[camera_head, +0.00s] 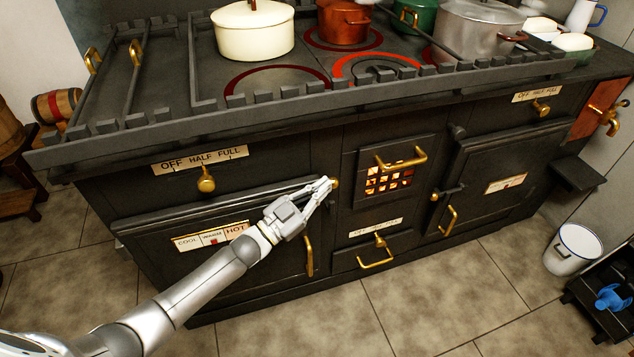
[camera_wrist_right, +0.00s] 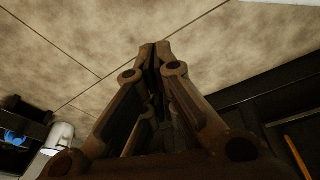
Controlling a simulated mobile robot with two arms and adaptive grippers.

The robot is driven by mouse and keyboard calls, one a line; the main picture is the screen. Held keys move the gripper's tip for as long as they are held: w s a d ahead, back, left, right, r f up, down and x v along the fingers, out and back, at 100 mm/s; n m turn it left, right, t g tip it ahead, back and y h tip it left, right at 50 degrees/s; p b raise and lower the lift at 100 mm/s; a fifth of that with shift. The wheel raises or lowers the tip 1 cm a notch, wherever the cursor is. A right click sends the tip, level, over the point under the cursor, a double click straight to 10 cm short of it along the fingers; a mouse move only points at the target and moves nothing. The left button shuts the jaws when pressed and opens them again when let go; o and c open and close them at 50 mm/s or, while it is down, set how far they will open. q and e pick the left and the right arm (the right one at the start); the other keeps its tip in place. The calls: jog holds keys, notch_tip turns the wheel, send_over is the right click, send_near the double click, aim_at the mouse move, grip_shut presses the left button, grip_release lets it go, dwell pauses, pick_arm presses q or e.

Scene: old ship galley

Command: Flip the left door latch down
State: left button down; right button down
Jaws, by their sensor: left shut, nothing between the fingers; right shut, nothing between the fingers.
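The left oven door (camera_head: 270,254) of the black stove is closed, with a vertical brass handle (camera_head: 309,256) at its right side. The brass knob of the left door latch (camera_head: 334,183) shows at the door's upper right corner. My left gripper (camera_head: 328,184) is shut and empty, its fingertips at the knob; whether they touch it I cannot tell. The rest of the latch is hidden behind the fingers. My right gripper (camera_wrist_right: 155,50) is shut and empty in the right wrist view, pointing over the tiled floor. It is not in the head view.
The right oven door (camera_head: 490,185) has its own latch (camera_head: 447,192). A barred fire grate (camera_head: 390,180) glows between the doors. Pots, including a cream pot (camera_head: 252,32), stand on the stove top. A white bucket (camera_head: 573,249) stands at right. Floor before the stove is clear.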

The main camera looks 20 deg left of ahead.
pick_arm(q)
jog(key=shift+m+g+y, duration=0.4)
jog(key=shift+g, duration=0.4)
jog(key=shift+w+d+f+p, duration=0.3)
jog(key=shift+w+d+f, duration=0.2)
jog(key=shift+d+f, duration=0.25)
jog(key=shift+w+d+f+p, duration=0.25)
jog(key=shift+w+d+f, duration=0.2)
jog(key=shift+d+f, duration=0.25)
pick_arm(e)
jog(key=shift+s+d+f, duration=0.1)
jog(key=shift+s+f, duration=0.35)
jog(key=shift+f, duration=0.35)
jog(key=shift+s+d+f, duration=0.1)
jog(key=shift+s+f, duration=0.35)
jog(key=shift+f, duration=0.3)
jog(key=shift+s+f, duration=0.45)
jog(key=shift+f, duration=0.35)
pick_arm(q)
jog(key=shift+s, duration=0.1)
jog(key=v, duration=1.1)
jog(key=shift+s+a, duration=0.25)
jog(key=shift+s, duration=0.1)
